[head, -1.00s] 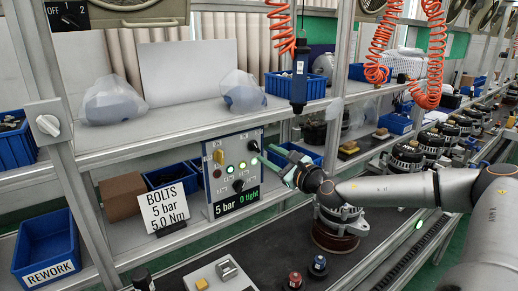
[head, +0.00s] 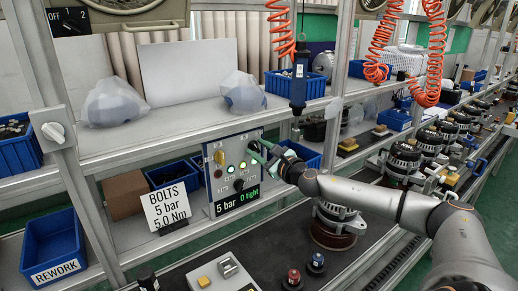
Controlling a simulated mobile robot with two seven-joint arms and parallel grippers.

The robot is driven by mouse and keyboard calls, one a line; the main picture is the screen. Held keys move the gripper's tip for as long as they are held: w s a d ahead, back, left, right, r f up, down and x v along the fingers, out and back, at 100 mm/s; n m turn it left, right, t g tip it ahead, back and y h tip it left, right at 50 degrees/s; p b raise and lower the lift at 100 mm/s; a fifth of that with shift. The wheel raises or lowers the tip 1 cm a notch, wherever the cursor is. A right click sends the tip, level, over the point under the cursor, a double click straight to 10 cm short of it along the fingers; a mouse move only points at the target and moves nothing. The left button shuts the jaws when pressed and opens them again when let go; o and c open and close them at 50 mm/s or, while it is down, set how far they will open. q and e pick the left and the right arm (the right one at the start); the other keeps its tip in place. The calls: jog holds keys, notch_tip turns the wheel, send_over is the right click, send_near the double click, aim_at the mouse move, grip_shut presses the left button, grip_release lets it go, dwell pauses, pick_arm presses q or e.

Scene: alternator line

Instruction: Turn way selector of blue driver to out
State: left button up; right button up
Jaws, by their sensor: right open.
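The blue driver (head: 299,82) hangs upright from an orange coiled hose, in front of the shelf, right of the middle. The panel's small labels are unreadable, so the selector's setting cannot be told. My left gripper is not in view.
A sign (head: 166,206) reading "BOLTS 5 bar 5.0 Nm" stands left of the panel. A blue bin (head: 296,152) is behind my right wrist. An alternator (head: 340,218) stands on the line below my right arm. A REWORK bin (head: 53,250) is at lower left.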

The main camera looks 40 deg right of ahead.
grip_shut()
dwell(0.4)
dwell(0.4)
jog(key=m, duration=0.6)
jog(key=shift+d+m, duration=0.15)
jog(key=shift+m, duration=0.15)
jog(key=m+p, duration=0.1)
jog(key=m, duration=0.4)
jog(key=shift+d, duration=0.1)
jog(key=shift+m, duration=0.3)
grip_release()
